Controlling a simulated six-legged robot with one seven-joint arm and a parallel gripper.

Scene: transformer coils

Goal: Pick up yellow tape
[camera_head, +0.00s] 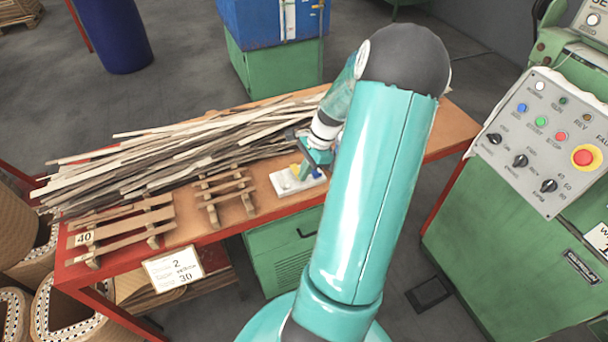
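A small yellow thing (295,169), which may be the yellow tape, shows at the white block-like holder (284,187) on the wooden table top. It is too small to make out its shape. My gripper (306,172) points down at the holder, just right of the yellow thing. Whether it touches the yellow thing is not clear. The fingers are tiny and partly hidden, so their opening cannot be made out. A small blue thing (317,173) shows at the right part of the holder. My teal arm covers the table to the right of it.
A long pile of wooden strips (150,160) lies behind and left of the holder. Wooden racks (222,196) stand on the table to the left. A blue bin (113,35) stands at the back left.

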